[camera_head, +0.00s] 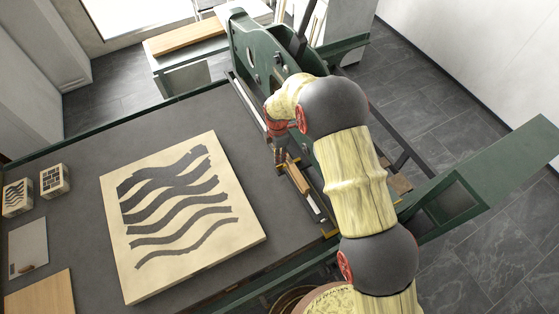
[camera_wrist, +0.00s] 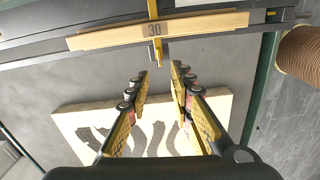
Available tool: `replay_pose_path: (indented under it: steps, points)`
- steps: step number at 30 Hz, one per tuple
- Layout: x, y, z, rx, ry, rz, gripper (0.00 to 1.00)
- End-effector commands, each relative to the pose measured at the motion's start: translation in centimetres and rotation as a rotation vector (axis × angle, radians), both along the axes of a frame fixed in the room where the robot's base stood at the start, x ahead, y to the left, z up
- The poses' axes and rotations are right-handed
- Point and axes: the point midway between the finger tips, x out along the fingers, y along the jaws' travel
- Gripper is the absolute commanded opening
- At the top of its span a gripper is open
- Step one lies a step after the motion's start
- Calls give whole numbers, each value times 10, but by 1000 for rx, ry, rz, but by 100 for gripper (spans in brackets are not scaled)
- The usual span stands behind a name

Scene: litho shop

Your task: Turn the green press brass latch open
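The green press (camera_head: 243,50) stands at the back, with its bed running to the front left. A narrow brass piece (camera_wrist: 153,9), apparently the latch, shows at the top of the wrist view. It crosses behind a pale wooden bar marked "30" (camera_wrist: 205,24), and its lower end shows below the bar. The same wooden bar (camera_head: 297,178) lies along the bed's right side in the head view. My gripper (camera_wrist: 159,75) is open and empty, its fingertips apart and just below the brass end in the picture. In the head view my arm hides most of it.
A pale block with dark wavy stripes (camera_head: 148,251) lies on the grey bed (camera_head: 92,150). Two small stamp blocks (camera_head: 54,180) lie at the left. A ribbed brown cylinder (camera_wrist: 300,55) is at the right of the wrist view. Green frame arms (camera_head: 490,180) reach out at the right.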

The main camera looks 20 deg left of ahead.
Motion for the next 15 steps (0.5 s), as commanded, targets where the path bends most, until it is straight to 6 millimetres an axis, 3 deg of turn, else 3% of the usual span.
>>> replay_pose_path:
  steps: [8,15]
  points:
    - [1,0,-10,3,-2,91,23]
    - [0,0,-46,1,0,89,23]
